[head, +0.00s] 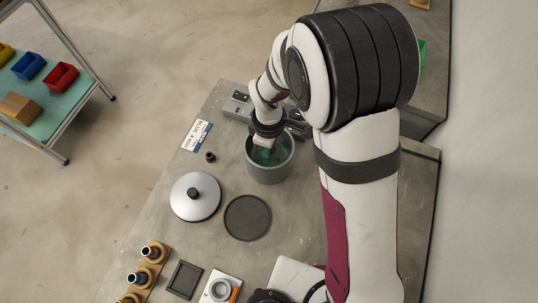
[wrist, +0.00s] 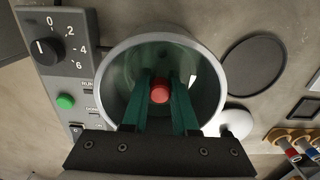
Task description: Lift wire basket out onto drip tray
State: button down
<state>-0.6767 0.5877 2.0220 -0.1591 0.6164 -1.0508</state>
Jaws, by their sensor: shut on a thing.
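A grey round pot (head: 270,172) with teal liquid inside stands on the bench; it also shows in the wrist view (wrist: 211,62). My gripper (head: 264,149) reaches down into its mouth. In the wrist view my gripper (wrist: 160,98) is shut on a red knob (wrist: 160,91), which looks like the top of the wire basket's handle. The basket's mesh is not visible, hidden by the liquid and my fingers. A dark round flat tray (head: 247,217), seemingly the drip tray, lies empty beside the pot, also in the wrist view (wrist: 255,65).
A silver lid with a black knob (head: 195,197) lies left of the round tray. A control box (wrist: 62,60) with dial and green button adjoins the pot. A small square tray (head: 184,280) and wooden holders with bottles (head: 146,265) are at the front.

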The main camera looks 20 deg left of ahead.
notch_tip(320, 180, up, 28)
jog(key=shift+r, duration=0.25)
dwell(1.1)
jog(key=shift+s+d+f+n, duration=0.1)
jog(key=shift+s+f+n, duration=0.9)
jog(key=shift+s+f, duration=2.65)
jog(key=shift+s+f+n, duration=1)
jog(key=shift+s+f, duration=0.5)
jog(key=shift+f, duration=4.25)
jog(key=shift+s+d+f+n, duration=0.1)
jog(key=shift+s+f+n, duration=0.9)
jog(key=shift+s+f, duration=2.65)
jog(key=shift+w+f, duration=1.05)
jog(key=shift+f, duration=0.1)
jog(key=shift+f, duration=0.4)
